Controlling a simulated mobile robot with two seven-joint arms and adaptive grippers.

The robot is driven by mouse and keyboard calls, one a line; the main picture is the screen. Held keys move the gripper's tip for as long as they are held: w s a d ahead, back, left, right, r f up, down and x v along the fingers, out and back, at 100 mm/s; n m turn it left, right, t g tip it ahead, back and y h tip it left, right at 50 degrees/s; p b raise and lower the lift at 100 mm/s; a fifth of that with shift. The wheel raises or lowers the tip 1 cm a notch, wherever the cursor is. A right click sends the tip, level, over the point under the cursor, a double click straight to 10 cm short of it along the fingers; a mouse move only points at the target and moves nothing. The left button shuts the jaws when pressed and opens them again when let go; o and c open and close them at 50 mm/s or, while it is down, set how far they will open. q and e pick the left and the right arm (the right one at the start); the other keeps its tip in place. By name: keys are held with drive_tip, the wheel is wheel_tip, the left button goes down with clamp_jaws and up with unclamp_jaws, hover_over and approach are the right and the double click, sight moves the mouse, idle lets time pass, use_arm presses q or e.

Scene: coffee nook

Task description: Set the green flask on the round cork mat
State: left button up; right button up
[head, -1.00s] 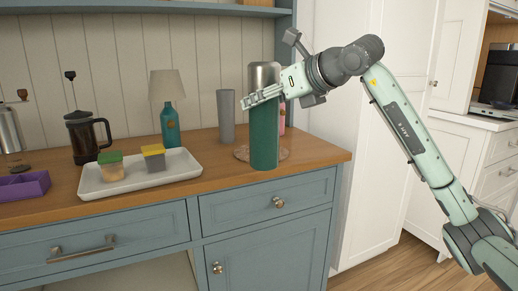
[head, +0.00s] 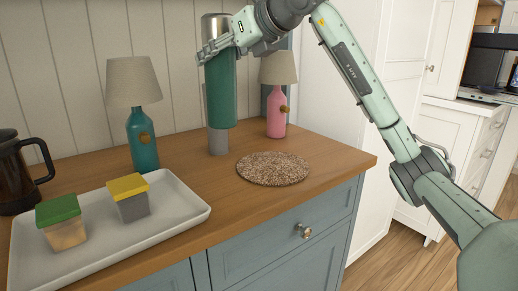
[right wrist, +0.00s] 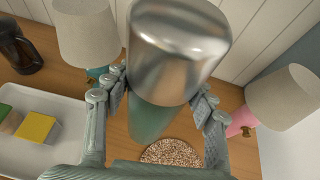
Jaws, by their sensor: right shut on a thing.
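The green flask (head: 221,95) with its steel cap (head: 215,28) is upright in my right gripper (head: 214,48), which is shut around its upper part. In the head view its base appears clear of the wooden counter, up and left of the round cork mat (head: 272,169). The mat lies flat and bare near the counter's front edge. In the right wrist view the cap (right wrist: 178,50) fills the upper middle between the fingers, the green body (right wrist: 154,120) shows below it, and the mat (right wrist: 170,153) lies beyond. My left gripper is not in view.
A grey tumbler (head: 218,143) stands behind the flask, partly hidden. A pink lamp (head: 276,112) stands behind the mat, a teal lamp (head: 142,140) to the left. A white tray (head: 185,212) holds two lidded boxes. A French press (head: 14,175) stands far left.

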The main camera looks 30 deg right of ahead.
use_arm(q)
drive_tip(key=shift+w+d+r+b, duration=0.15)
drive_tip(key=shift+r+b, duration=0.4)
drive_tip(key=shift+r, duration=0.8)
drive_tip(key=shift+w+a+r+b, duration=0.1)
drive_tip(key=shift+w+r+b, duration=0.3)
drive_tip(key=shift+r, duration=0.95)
use_arm(e)
drive_tip(key=s+d+f, duration=0.4)
drive_tip(key=d+f, duration=0.6)
drive_tip(key=shift+s+d+f, duration=0.3)
drive_tip(key=shift+s, duration=0.1)
use_arm(q)
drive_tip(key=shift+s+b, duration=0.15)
drive_tip(key=shift+b, duration=0.15)
use_arm(e)
drive_tip(key=shift+f, duration=0.15)
drive_tip(key=o, duration=1.5)
drive_tip(key=shift+c, duration=0.2)
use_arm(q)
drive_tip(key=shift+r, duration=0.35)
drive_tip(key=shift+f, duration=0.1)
